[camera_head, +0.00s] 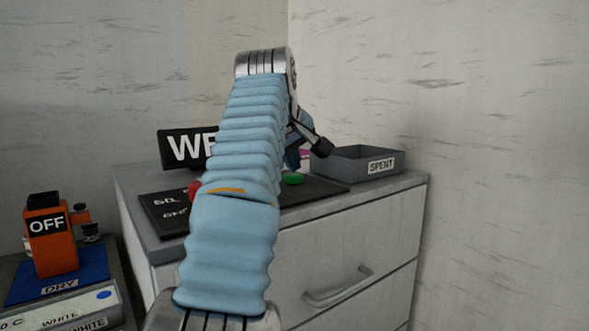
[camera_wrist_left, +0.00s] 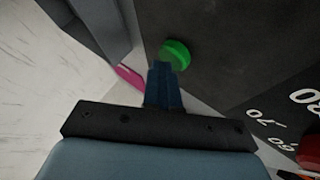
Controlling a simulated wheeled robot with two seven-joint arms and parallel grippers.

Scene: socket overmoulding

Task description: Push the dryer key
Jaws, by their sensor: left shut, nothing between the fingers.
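A round green button (camera_head: 293,179) sits on a dark panel (camera_head: 318,189) on top of the grey cabinet. It also shows in the left wrist view (camera_wrist_left: 176,53). My left gripper (camera_wrist_left: 164,72) is shut and empty, its dark blue fingertips over the near edge of the green button; I cannot tell if they touch it. In the head view its fingers (camera_head: 292,160) are partly hidden by my blue arm. An orange unit (camera_head: 48,245) marked OFF stands on a blue base (camera_head: 58,282) marked DRY at the left. No key is labelled as the dryer's. My right gripper is out of view.
A grey tray (camera_head: 345,169) marked SPENT stands at the back right of the cabinet. A black sign (camera_head: 179,148) is partly hidden by my arm. A red part (camera_head: 194,188) shows beside my arm. A pink item (camera_wrist_left: 130,76) lies near my fingers. A wall stands behind.

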